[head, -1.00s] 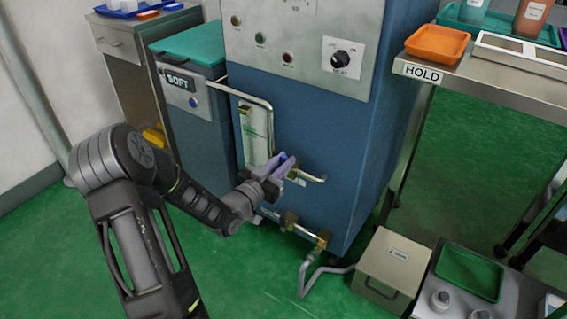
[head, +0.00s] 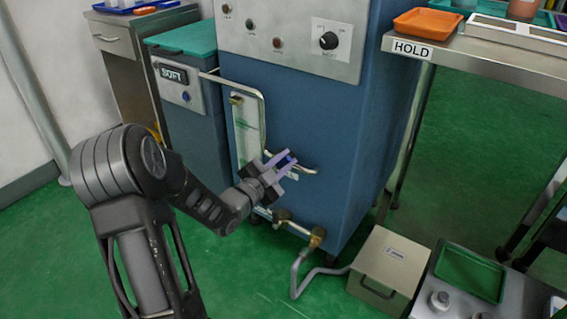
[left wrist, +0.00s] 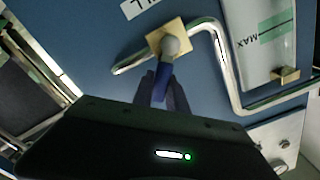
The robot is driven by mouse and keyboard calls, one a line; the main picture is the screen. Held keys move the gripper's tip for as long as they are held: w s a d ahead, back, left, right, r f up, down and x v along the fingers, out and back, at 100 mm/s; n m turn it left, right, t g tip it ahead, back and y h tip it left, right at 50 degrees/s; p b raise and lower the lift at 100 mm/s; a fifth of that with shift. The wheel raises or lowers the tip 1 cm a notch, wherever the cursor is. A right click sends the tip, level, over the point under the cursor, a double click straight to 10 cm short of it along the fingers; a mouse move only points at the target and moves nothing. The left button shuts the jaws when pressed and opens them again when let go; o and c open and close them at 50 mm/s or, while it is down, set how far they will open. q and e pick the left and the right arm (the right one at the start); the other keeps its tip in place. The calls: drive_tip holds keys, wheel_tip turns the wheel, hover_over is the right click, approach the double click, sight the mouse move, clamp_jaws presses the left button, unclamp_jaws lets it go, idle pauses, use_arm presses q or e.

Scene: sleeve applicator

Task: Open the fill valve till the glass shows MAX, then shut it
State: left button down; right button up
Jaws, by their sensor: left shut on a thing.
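The fill valve's blue lever (left wrist: 161,82) sits below a round grey knob and a square brass plate (left wrist: 167,38) on the blue machine front. My left gripper (head: 283,161) is shut on this lever; its dark fingers show around the lever in the left wrist view (left wrist: 163,92). The sight glass (head: 247,132) is a pale upright strip left of the valve. It also shows in the left wrist view (left wrist: 281,58), with a green band and a black line marked MAX. I cannot tell the liquid level. My right gripper is not in view.
A bent metal pipe (head: 232,80) runs around the glass, and a short spout (head: 306,171) sticks out beside my gripper. A brass drain fitting (head: 316,237) with a grey hose is lower down. A beige box (head: 390,262) stands on the floor at right.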

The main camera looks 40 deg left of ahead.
use_arm(q)
drive_tip(key=shift+d+f+m, duration=0.15)
drive_tip(key=shift+f+m, duration=0.05)
drive_tip(key=shift+m, duration=0.2)
drive_tip(key=c, duration=1.3)
unclamp_jaws()
drive_tip(key=shift+s+d+p, duration=0.1)
drive_tip(key=shift+s+p, duration=1)
drive_tip(key=shift+s, duration=2.8)
